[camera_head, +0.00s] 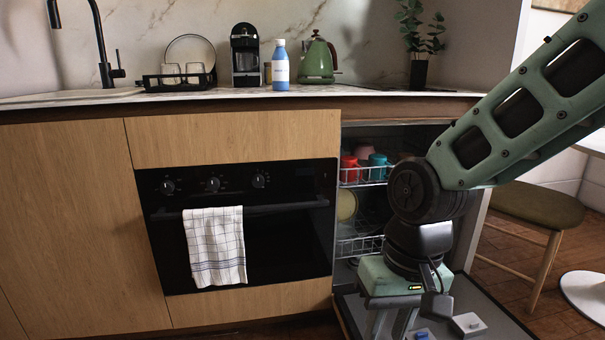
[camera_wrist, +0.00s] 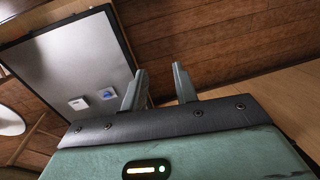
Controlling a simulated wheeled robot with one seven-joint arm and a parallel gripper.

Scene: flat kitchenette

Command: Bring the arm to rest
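My gripper (camera_wrist: 160,82) shows in the wrist view with its two fingers apart and nothing between them. In the head view my gripper (camera_head: 393,325) points down in front of the open dishwasher, above its lowered door (camera_head: 500,325), and its fingertips are cut off by the lower edge. The door also shows in the wrist view (camera_wrist: 75,60), to the left of the fingers. My arm comes in from the right and bends down at the dishwasher opening, hiding part of the racks.
Dishwasher racks (camera_head: 362,246) hold dishes, including a red cup (camera_head: 349,168). A small white block (camera_head: 468,325) and a blue piece (camera_head: 423,333) are on the door. An oven (camera_head: 290,240) with a towel (camera_head: 215,246) stands left. A stool (camera_head: 540,205) stands right.

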